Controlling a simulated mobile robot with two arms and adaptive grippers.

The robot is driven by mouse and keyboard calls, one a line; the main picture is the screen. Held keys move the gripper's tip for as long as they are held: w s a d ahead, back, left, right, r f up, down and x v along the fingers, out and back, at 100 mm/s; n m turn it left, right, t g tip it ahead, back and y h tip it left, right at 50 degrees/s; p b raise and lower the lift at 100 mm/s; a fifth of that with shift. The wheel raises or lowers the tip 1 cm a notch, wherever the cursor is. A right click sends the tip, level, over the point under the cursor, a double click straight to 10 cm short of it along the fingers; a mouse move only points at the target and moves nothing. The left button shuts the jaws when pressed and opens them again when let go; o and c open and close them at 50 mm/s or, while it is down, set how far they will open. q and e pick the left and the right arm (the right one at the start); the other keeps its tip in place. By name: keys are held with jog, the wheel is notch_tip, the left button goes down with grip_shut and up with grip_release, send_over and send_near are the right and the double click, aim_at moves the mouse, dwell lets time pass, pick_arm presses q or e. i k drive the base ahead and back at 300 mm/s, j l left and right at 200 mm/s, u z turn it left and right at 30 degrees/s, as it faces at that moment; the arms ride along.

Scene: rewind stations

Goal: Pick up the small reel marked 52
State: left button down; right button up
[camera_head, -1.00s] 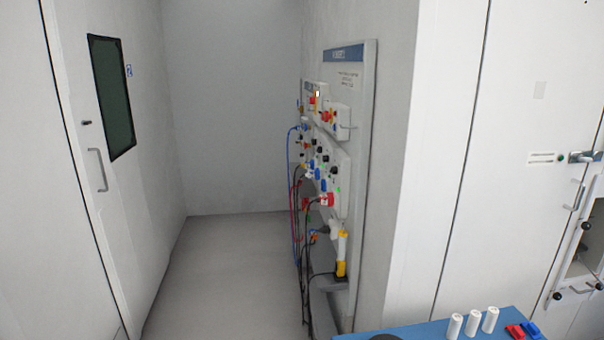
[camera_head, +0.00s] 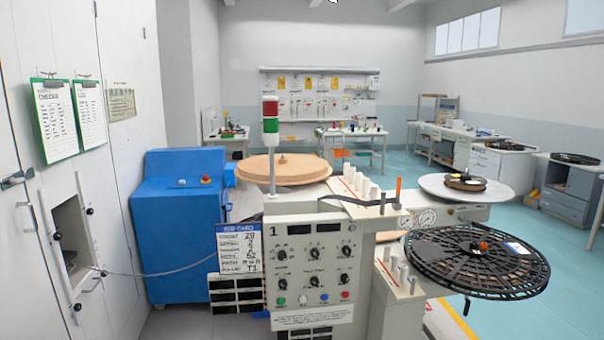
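A small brown and black reel (camera_head: 465,183) lies on a round light grey disc (camera_head: 432,187) at the right of the rewind machine. I cannot read any number on it. A large black spoked reel (camera_head: 420,262) sits lower down at the right, with a white label and an orange-red knob at its middle. A job card (camera_head: 240,248) hangs on the machine's left side; its small print is hard to read. No reel that I can see is legibly marked 52. Neither of my grippers is in view.
The rewind machine (camera_head: 311,260), marked 1, fills the middle foreground. A blue cabinet (camera_head: 175,235) stands at its left beside a white wall with clipboards. Benches (camera_head: 352,134) line the back, and more stand at the right. Teal floor (camera_head: 560,240) is open at the right.

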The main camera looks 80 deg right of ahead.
aim_at(471, 183)
jog(key=z, duration=3.65)
jog(key=i+l+u, duration=0.1)
jog(key=i, duration=0.3)
jog(key=i+l+u, duration=0.1)
jog(key=i+l, duration=0.25)
